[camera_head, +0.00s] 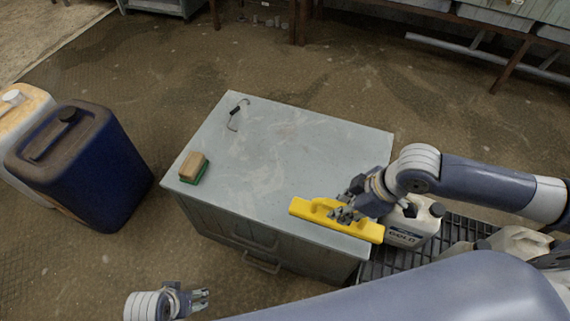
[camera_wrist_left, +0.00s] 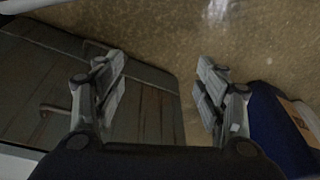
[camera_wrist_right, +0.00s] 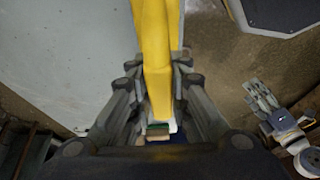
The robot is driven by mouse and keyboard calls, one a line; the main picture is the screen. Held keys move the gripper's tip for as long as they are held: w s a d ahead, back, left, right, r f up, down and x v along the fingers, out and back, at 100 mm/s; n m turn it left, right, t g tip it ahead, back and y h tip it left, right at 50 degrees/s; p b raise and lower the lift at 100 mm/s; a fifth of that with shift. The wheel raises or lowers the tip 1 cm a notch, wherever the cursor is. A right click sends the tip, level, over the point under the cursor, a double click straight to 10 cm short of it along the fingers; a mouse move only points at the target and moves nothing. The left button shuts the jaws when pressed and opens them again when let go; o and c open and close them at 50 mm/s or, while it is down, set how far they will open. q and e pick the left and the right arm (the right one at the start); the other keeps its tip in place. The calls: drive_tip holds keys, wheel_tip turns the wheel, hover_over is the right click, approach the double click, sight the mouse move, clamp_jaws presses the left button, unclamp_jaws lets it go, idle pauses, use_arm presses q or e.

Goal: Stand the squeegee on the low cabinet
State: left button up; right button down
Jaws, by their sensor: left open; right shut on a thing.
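The yellow squeegee (camera_head: 310,209) is in my right gripper (camera_head: 348,206), over the near right corner of the low cabinet (camera_head: 290,150). Its long yellow bar lies across the near edge in the head view. I cannot tell whether it touches the top. In the right wrist view the yellow squeegee (camera_wrist_right: 155,50) runs down between the fingers of my right gripper (camera_wrist_right: 160,100), which is shut on it. My left gripper (camera_head: 200,299) is open and empty, in front of the cabinet and low in the head view. The left wrist view shows its fingers (camera_wrist_left: 160,90) spread apart.
A tan and green block (camera_head: 194,167) sits at the cabinet's left edge, and a black hooked wire thing (camera_head: 236,113) at the far left. A white labelled jug (camera_head: 410,228) stands close right of the squeegee. A blue canister (camera_head: 95,170) stands left. The cabinet top's middle is clear.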

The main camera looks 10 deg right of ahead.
drive_tip(key=w+a+f+b, duration=0.1)
drive_tip(key=w+a, duration=0.1)
drive_tip(key=w, duration=0.3)
drive_tip(key=w+a+f+b, duration=0.2)
drive_tip(key=w, duration=0.2)
drive_tip(key=w+a+f+b, duration=0.1)
drive_tip(key=w+a+f, duration=0.1)
drive_tip(key=w, duration=0.3)
drive_tip(key=shift+w+f, duration=0.15)
drive_tip(key=shift+w, duration=0.2)
use_arm(q)
drive_tip(key=v, duration=0.8)
drive_tip(key=shift+w+a+t, duration=0.2)
drive_tip(key=shift+w+t, duration=0.1)
drive_tip(key=shift+r, duration=0.15)
use_arm(e)
drive_tip(key=c, duration=1.5)
unclamp_jaws()
